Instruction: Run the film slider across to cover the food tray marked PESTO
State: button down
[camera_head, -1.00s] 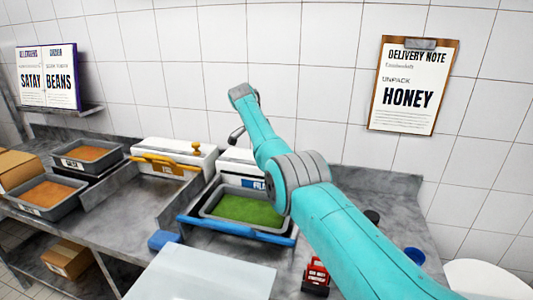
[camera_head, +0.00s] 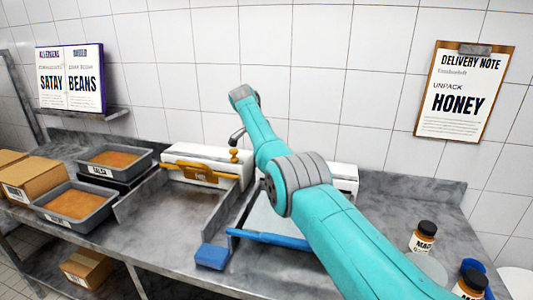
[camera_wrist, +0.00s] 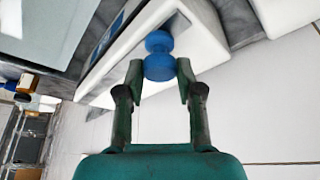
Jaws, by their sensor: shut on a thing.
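In the wrist view my gripper (camera_wrist: 160,70) is shut on a blue knob (camera_wrist: 159,66), which sits against a white film unit (camera_wrist: 115,55). In the head view my arm hides the gripper, the knob and much of that unit (camera_head: 346,178). A pale sheet (camera_head: 268,217) lies behind a blue bar (camera_head: 270,238), where the green-filled tray would be seen; no green food shows. A pale panel also shows in the wrist view (camera_wrist: 45,28). No PESTO marking can be read.
A second white unit with an orange knob (camera_head: 234,156) and orange handle stands left. Two grey trays of orange-brown food (camera_head: 75,204) (camera_head: 115,159) and cardboard boxes (camera_head: 35,180) are further left. Jars (camera_head: 422,237) stand at right. A blue block (camera_head: 212,257) lies at the front edge.

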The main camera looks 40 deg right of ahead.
jog(key=c, duration=0.8)
grip_release()
jog(key=shift+o, duration=0.2)
jog(key=v, duration=0.7)
jog(key=shift+r, duration=0.2)
jog(key=shift+a, duration=0.1)
